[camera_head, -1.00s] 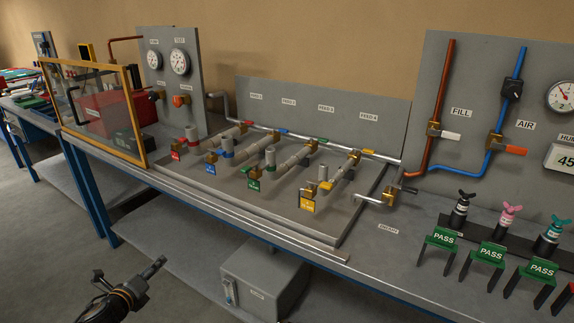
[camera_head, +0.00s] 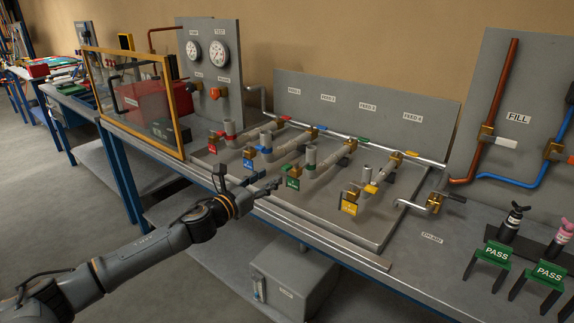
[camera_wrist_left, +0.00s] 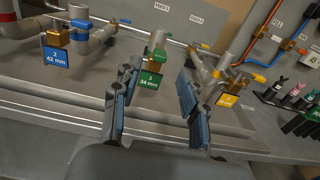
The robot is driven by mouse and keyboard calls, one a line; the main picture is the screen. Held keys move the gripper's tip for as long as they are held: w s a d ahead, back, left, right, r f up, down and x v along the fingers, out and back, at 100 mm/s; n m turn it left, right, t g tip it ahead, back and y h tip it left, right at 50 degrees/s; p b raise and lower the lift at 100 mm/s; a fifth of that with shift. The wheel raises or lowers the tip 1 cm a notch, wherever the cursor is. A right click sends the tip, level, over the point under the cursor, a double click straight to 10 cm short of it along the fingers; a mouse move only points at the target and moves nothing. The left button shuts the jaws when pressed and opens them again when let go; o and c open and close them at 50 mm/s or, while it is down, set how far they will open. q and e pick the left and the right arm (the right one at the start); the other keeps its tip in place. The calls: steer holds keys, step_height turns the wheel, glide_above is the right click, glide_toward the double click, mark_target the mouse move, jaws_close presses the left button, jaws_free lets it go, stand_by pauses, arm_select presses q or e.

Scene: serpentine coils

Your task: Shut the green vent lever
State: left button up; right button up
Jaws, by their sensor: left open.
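A short upright pipe stub with a green collar part (camera_head: 310,164) stands on the bench behind a green tag (camera_head: 292,184). A green handle (camera_head: 362,140) also shows on the silver rail behind it; I cannot tell which is the vent lever. In the left wrist view, the green part (camera_wrist_left: 158,54) and the green tag reading 34 mm (camera_wrist_left: 150,79) lie beyond and between my fingers. My left gripper (camera_head: 248,183) is open and empty, near the bench's front edge, short of the green tag. It also shows in the left wrist view (camera_wrist_left: 157,92). My right gripper is out of view.
Similar stubs with blue (camera_head: 266,145) and red (camera_head: 229,132) parts stand to the left; a yellow lever (camera_head: 371,189) is on the right. A metal rail (camera_head: 330,245) runs along the front. A framed clear panel (camera_head: 130,100) stands at left.

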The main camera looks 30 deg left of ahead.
mark_target(283, 168)
arm_select(q)
steer(key=w, duration=0.2)
steer(key=w+p, duration=0.1)
steer(key=w, duration=0.1)
steer(key=w+p, duration=0.1)
steer(key=w, duration=0.2)
steer(key=shift+w+d+r, duration=0.1)
steer(key=shift+d, duration=0.2)
steer(key=shift+w+d, duration=0.1)
steer(key=shift+w, duration=0.7)
jaws_close()
